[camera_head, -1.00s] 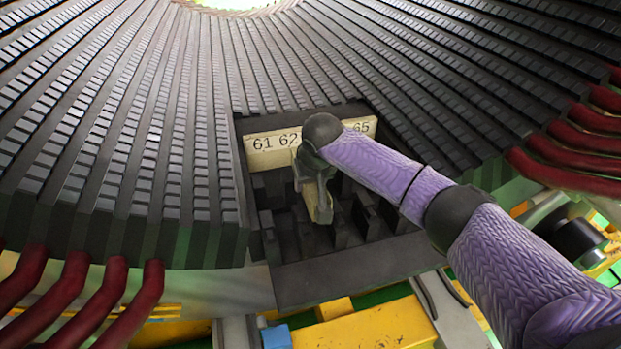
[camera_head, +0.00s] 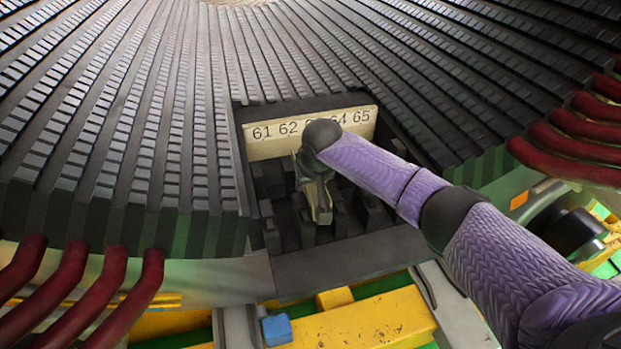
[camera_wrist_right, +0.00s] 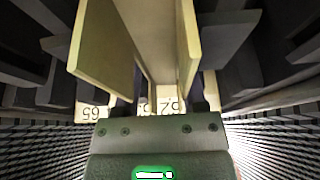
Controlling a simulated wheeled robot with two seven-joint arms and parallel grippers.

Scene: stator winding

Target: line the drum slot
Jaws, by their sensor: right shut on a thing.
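The black drum (camera_head: 110,130) fills the view, with long ribbed slots running away from me. A rectangular opening at its near edge shows several dark slot teeth (camera_head: 372,212). My right gripper (camera_head: 322,205) points down into this opening. It is shut on a thin tan slot liner, whose lower part shows at the fingers in the head view. In the right wrist view two upright tan walls of the liner (camera_wrist_right: 106,42) stand with a narrow gap between them. Whether the liner touches a slot is hidden. My left gripper is out of view.
A cream number strip (camera_head: 268,147) reading 61 to 65 stands at the back of the opening; my arm covers its middle. Red tubes (camera_head: 68,290) hang at the drum's left edge, more (camera_head: 570,147) at its right. A yellow beam (camera_head: 375,322) and blue block (camera_head: 277,330) lie in front.

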